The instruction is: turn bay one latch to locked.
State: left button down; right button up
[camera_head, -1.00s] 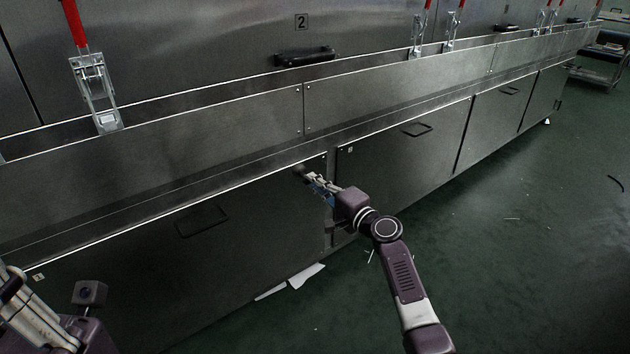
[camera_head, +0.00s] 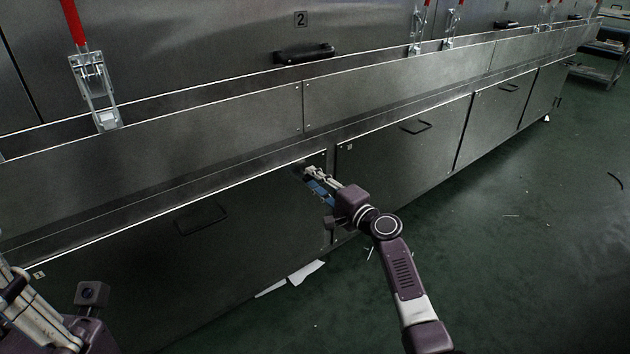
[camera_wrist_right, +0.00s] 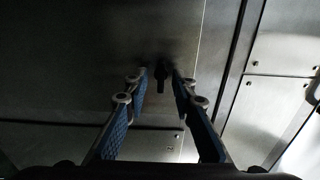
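The bay one latch (camera_wrist_right: 160,78) is a small dark knob on the metal door, near its upper right corner. It shows in the right wrist view, between the fingertips, and looks upright there. My right gripper (camera_wrist_right: 161,82) is open, with blue-padded fingers on either side of the latch and a gap showing on both sides. In the head view the right gripper (camera_head: 314,182) is at the upper right corner of the left lower door (camera_head: 120,265) and mostly covers the latch. My left gripper (camera_head: 25,310) is partly cut off at the lower left; its fingertips cannot be made out.
The left door has a dark pull handle (camera_head: 202,218). A second door (camera_head: 405,160) lies to the right across a narrow gap. A ledge (camera_head: 220,165) runs above the doors. Red-handled clamps (camera_head: 92,85) stand higher up. The green floor (camera_head: 500,260) at right is mostly clear.

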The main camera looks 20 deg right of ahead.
jog(key=v, duration=1.2)
dwell(0.4)
